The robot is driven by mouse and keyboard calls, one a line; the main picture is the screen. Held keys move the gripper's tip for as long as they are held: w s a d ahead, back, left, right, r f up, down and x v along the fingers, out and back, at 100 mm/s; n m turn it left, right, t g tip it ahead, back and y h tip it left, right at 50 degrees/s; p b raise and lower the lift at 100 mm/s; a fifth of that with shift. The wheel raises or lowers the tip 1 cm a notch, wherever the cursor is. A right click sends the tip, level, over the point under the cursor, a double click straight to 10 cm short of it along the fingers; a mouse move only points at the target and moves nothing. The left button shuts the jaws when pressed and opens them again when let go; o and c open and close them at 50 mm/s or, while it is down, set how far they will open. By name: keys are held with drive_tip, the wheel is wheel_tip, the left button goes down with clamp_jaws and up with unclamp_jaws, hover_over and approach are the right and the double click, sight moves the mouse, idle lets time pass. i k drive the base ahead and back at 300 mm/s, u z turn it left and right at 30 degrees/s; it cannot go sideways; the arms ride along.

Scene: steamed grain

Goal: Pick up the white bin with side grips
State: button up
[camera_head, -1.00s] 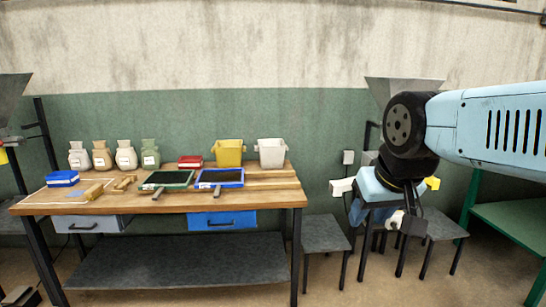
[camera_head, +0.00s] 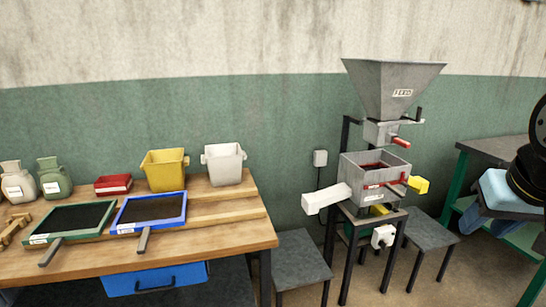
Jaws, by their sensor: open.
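The white bin with side grips (camera_head: 223,164) stands upright near the back right corner of the wooden table. Small grips stick out at its upper sides. It is to the right of a similar yellow bin (camera_head: 165,171), with a small gap between them. My gripper (camera_head: 503,222) shows only in part at the right edge, below the light blue wrist. It is open, far to the right of the white bin, and touches nothing that I can see. Its fingertips are not clear.
The table (camera_head: 205,243) also holds two framed trays, green (camera_head: 72,220) and blue (camera_head: 150,210), a red box (camera_head: 113,185) and jars (camera_head: 52,178). A mill with a hopper (camera_head: 392,88) and stools (camera_head: 300,258) stand between the table and my arm.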

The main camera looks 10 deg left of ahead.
sight(224, 162)
drive_tip(key=i, duration=1.2)
drive_tip(key=u, duration=0.7)
drive_tip(key=i, duration=0.7)
drive_tip(key=u, duration=0.5)
drive_tip(key=k, duration=0.85)
drive_tip(key=u, duration=0.25)
drive_tip(key=i, duration=0.85)
drive_tip(key=z, duration=0.1)
